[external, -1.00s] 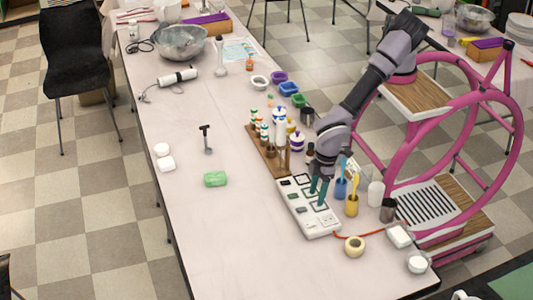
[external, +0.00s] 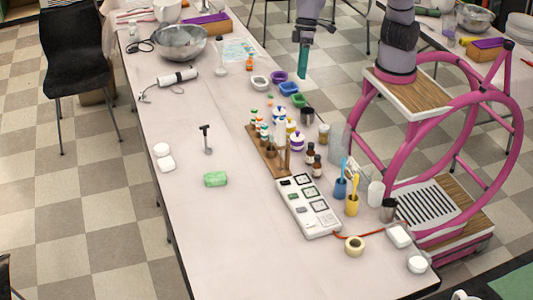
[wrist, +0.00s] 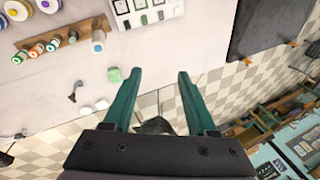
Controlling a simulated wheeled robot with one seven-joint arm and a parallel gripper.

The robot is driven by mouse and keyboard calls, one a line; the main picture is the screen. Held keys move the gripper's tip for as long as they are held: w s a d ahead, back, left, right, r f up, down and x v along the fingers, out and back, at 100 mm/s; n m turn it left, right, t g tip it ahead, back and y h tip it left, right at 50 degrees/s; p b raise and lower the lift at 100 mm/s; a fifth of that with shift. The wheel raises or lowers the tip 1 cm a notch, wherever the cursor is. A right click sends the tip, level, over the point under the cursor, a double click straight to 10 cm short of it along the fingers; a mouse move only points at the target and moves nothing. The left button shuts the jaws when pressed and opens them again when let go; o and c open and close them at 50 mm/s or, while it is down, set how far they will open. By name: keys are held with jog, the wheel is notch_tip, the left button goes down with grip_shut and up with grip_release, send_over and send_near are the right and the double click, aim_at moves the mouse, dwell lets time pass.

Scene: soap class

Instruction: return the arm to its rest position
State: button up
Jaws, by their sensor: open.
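My gripper (external: 303,62) is raised high above the far right edge of the table in the external view, with its teal fingers pointing down. In the wrist view my gripper (wrist: 160,76) shows two teal fingers spread well apart with nothing between them. It touches nothing. My arm stands folded up over its pink wheeled base at the right.
The long table (external: 240,230) holds a white panel (external: 310,206), a wooden rack of bottles (external: 266,150), a green block (external: 215,179), a metal bowl (external: 180,43) and cups. A black chair (external: 75,55) stands at the left. The air around my gripper looks clear.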

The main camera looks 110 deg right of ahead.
jog(key=s+d+r+t, duration=0.2)
jog(key=s+d+r, duration=0.8)
jog(key=s+d, duration=0.1)
jog(key=s+d+m+t+h, duration=0.1)
jog(key=s+d, duration=0.5)
jog(key=s, duration=0.9)
jog(key=shift+s+d+r+t, duration=0.2)
jog(key=shift+r+t, duration=0.1)
jog(key=shift+t, duration=0.6)
